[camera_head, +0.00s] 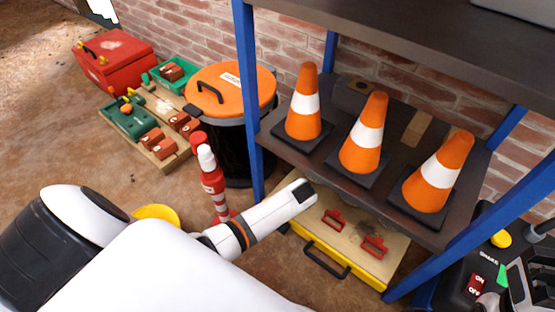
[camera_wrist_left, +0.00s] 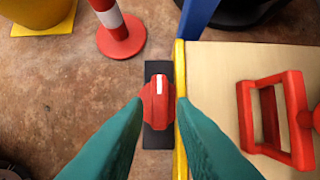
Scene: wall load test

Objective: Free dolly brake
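In the left wrist view, a red knob (camera_wrist_left: 157,100) with a white mark sits on a black plate (camera_wrist_left: 157,137) beside the yellow edge (camera_wrist_left: 180,110) of a wooden-topped platform. The two teal fingers of my left gripper (camera_wrist_left: 160,102) are spread on either side of the knob; whether they touch it is unclear. In the head view, the platform (camera_head: 345,222) is under the shelf, with two red handles on top and a black handle in front. My left arm hides the knob and left gripper there. My right gripper (camera_head: 530,280) is partly cut off at the lower right, its opening unclear.
Blue-framed shelving (camera_head: 250,100) holds three orange cones (camera_head: 368,135) above the platform. A black box (camera_head: 462,268) with a red ON/OFF switch and BRAKE label stands lower right. A red-white post (camera_head: 213,183) and an orange-lidded bin (camera_head: 235,90) stand left of the shelf.

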